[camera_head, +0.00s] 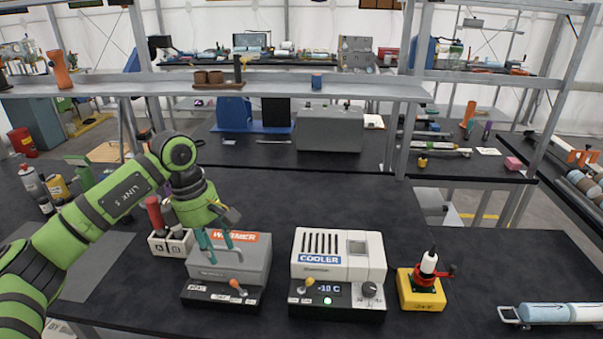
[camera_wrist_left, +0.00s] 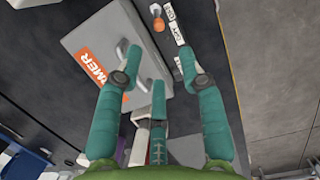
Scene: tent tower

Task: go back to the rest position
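My left gripper (camera_head: 220,239) hangs above the grey warmer box (camera_head: 230,262) on the black table. Its teal fingers (camera_wrist_left: 155,85) are spread apart in the left wrist view, with nothing held between them. The warmer, with its orange label and metal handle, lies beyond the fingers in that view (camera_wrist_left: 110,45). In the head view the fingertips overlap the warmer's handle; contact cannot be told. My right gripper is not in view.
The white cooler (camera_head: 338,255) stands right of the warmer, its display reading -10 C. A yellow block (camera_head: 421,290) with a red clamp is farther right. A small white holder (camera_head: 171,243) stands behind the warmer. A metal shelf (camera_head: 330,90) spans the back.

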